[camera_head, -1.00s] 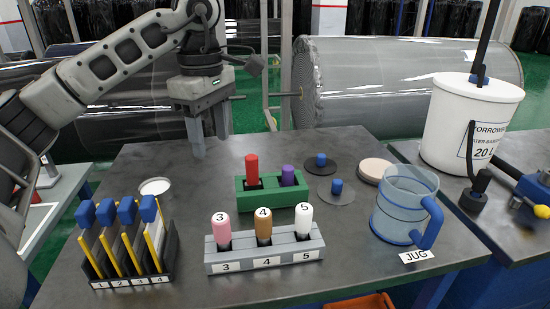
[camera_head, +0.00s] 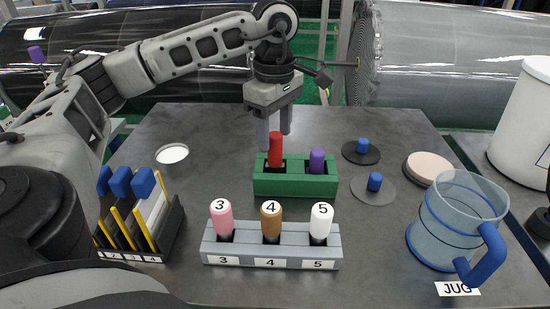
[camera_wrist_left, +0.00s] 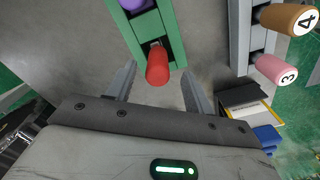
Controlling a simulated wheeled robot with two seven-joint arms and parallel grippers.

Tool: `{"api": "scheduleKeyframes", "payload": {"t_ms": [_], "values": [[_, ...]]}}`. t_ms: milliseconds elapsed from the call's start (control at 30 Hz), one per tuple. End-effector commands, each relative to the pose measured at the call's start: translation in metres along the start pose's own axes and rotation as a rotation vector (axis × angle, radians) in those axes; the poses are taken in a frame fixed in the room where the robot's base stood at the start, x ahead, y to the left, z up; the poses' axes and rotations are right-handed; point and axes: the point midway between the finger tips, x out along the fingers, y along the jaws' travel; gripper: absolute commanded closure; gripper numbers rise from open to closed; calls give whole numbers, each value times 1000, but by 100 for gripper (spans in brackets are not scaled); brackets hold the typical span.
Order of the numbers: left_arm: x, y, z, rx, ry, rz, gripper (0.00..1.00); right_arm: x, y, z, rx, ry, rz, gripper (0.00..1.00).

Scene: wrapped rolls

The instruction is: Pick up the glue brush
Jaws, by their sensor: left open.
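A red handle (camera_head: 275,152) stands upright in the left slot of a green holder (camera_head: 294,185); a purple handle (camera_head: 317,161) stands in the right slot. No label names the glue brush, and the lower parts of both are hidden in the holder. My left gripper (camera_head: 274,130) points down, open, just over the red handle. In the left wrist view the red handle (camera_wrist_left: 158,66) shows between the two spread fingers of my left gripper (camera_wrist_left: 157,75), with gaps on both sides. My right gripper is not in view.
A grey rack (camera_head: 217,251) with pink, brown and white handles stands in front of the holder. A blue-topped rack (camera_head: 172,237) is at left, partly behind my arm. A clear jug (camera_head: 436,240) stands at right. Blue-knobbed discs (camera_head: 376,195) lie right of the holder.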

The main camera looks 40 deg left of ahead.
Motion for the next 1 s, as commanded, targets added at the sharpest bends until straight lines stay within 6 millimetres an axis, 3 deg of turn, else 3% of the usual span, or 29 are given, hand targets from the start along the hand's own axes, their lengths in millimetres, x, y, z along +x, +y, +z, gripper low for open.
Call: {"api": "scheduleKeyframes", "payload": {"t_ms": [400,700,867,900,1000], "values": [[49,1,0,1,1,-3,48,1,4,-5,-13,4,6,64],[54,1,0,1,0,0,48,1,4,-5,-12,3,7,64],[54,1,0,1,0,0,92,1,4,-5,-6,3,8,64],[54,1,0,1,0,0,96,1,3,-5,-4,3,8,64],[54,1,0,1,-1,0,96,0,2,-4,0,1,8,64]]}}
